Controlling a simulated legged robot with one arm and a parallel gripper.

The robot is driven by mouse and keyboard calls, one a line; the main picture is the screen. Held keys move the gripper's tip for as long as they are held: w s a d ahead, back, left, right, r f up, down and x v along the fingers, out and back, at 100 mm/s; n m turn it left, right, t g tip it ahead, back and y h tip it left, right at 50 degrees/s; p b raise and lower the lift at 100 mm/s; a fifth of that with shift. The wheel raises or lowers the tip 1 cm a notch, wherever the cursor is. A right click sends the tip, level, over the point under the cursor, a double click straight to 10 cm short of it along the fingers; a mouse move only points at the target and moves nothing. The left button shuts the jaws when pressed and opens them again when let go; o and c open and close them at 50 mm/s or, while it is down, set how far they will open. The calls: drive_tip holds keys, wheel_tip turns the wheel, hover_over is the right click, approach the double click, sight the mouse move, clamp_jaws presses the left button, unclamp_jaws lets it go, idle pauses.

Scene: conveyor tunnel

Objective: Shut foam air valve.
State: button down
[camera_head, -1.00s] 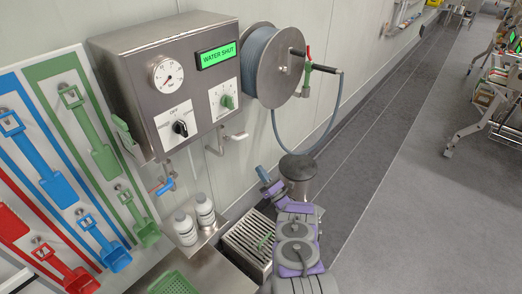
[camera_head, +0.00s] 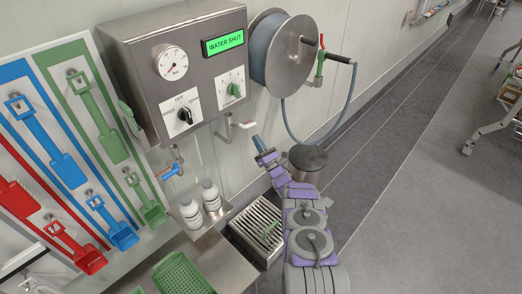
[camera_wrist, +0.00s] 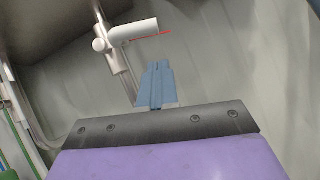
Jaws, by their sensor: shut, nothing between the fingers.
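The steel wash station box (camera_head: 180,75) on the wall has a display reading "WATER SHUT". Beneath it, a pipe with a thin red lever (camera_head: 246,124) sticks out at right; in the wrist view the red lever (camera_wrist: 152,37) runs roughly along the pale outlet pipe. Another valve with a blue handle (camera_head: 170,172) hangs at lower left. I cannot read a label telling which one is the foam air valve. My gripper (camera_head: 258,143) is shut and empty, just below and right of the red-lever pipe. Its blue fingers (camera_wrist: 156,86) point up toward that pipe, apparently without contact.
The box carries a gauge (camera_head: 171,62), a black knob (camera_head: 185,116) and a green knob (camera_head: 234,90). A hose reel (camera_head: 285,50) stands at right, its hose looping down. White bottles (camera_head: 211,195) and a grated drain box (camera_head: 256,230) sit below.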

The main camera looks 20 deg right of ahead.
drive_tip(key=r+p, duration=0.1)
drive_tip(key=r, duration=0.1)
drive_tip(key=w+r+p, duration=0.1)
drive_tip(key=r+p, duration=0.1)
drive_tip(key=r, duration=0.1)
drive_tip(key=shift+d+r, duration=0.1)
drive_tip(key=shift+r, duration=0.1)
idle(1.0)
drive_tip(key=shift+w, duration=0.1)
drive_tip(key=shift+f, duration=0.1)
